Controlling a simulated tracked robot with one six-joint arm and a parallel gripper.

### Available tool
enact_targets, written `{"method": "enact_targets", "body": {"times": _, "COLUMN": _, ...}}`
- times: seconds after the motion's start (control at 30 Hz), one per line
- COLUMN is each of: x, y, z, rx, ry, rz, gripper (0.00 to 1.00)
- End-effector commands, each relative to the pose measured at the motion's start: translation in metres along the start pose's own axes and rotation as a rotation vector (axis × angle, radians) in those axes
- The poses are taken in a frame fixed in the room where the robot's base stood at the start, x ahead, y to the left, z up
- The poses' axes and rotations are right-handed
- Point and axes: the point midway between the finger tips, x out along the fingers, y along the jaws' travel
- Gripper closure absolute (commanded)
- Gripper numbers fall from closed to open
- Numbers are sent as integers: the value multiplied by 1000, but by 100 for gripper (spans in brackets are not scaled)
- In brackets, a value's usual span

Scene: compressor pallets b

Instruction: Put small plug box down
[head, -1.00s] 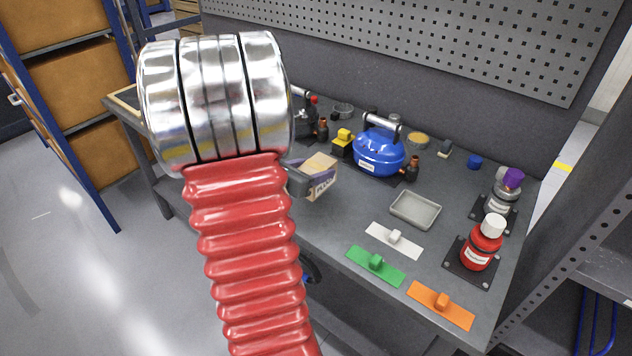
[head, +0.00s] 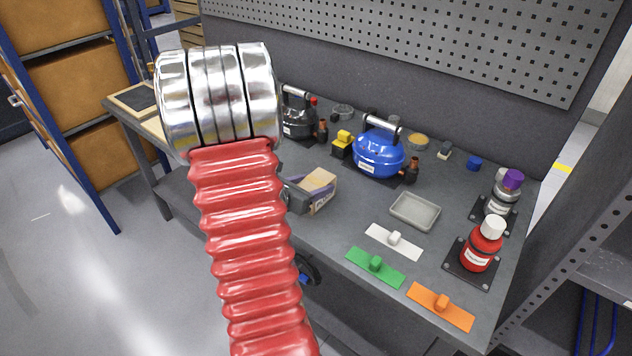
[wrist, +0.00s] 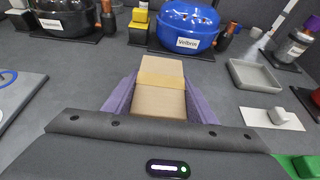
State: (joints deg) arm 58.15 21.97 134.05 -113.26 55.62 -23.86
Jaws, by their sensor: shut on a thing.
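The small plug box (head: 319,180) is a tan cardboard box near the front edge of the workbench (head: 350,218), left of the grey tray. My gripper (head: 310,195) is around it, and my red ribbed arm hides part of that area. In the wrist view the plug box (wrist: 160,92) sits between the two purple fingers, which are shut on its sides. I cannot tell whether its underside touches the bench.
A blue compressor (head: 378,153) and a yellow part (head: 342,143) stand behind the box. A shallow grey tray (head: 415,211) lies to its right. White (head: 394,241), green (head: 375,266) and orange (head: 440,306) plates lie towards the front. A red bottle (head: 482,245) stands at right.

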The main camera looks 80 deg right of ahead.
Motion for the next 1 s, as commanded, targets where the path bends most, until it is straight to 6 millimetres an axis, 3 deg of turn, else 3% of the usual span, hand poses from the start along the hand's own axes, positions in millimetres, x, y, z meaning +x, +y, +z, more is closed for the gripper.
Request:
{"method": "enact_targets", "body": {"times": 0.3, "x": 1, "y": 0, "z": -1, "rx": 1, "ry": -1, "rz": 0, "gripper": 78}}
{"method": "enact_targets", "body": {"times": 0.33, "x": 0, "y": 0, "z": -2, "rx": 1, "ry": -1, "rz": 0, "gripper": 47}}
{"method": "enact_targets", "body": {"times": 0.57, "x": 0, "y": 0, "z": -1, "rx": 1, "ry": 0, "rz": 0, "gripper": 31}}
{"method": "enact_targets", "body": {"times": 1.0, "x": -6, "y": 1, "z": 0, "rx": 0, "ry": 0, "rz": 2, "gripper": 30}}
